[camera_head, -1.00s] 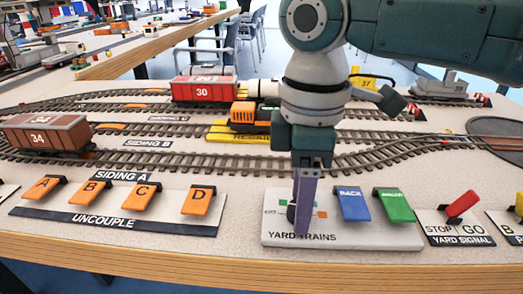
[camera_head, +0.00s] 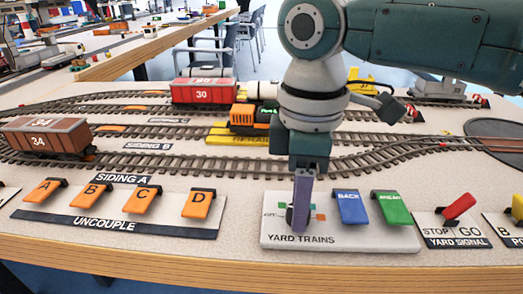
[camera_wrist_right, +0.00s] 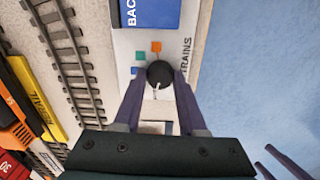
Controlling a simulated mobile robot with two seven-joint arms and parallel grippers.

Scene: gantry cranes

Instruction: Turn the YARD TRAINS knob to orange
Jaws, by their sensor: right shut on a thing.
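The YARD TRAINS knob is a black round knob (camera_wrist_right: 159,74) on a white panel (camera_head: 375,240). In the head view it is mostly hidden behind my right gripper (camera_head: 300,228). In the wrist view the right gripper's purple fingers (camera_wrist_right: 160,80) are closed in on both sides of the knob. A thin pale line on the knob points toward the bottom of the wrist view, away from the orange mark (camera_wrist_right: 156,47). A green mark (camera_wrist_right: 140,56) and a blue mark (camera_wrist_right: 134,70) lie near the orange one. My left gripper is not in view.
A blue BACK lever (camera_head: 350,207) and a green lever (camera_head: 392,208) stand right of the knob. A red YARD SIGNAL lever (camera_head: 459,206) is further right. The orange UNCOUPLE levers (camera_head: 143,199) are at the left. Tracks with wagons lie behind.

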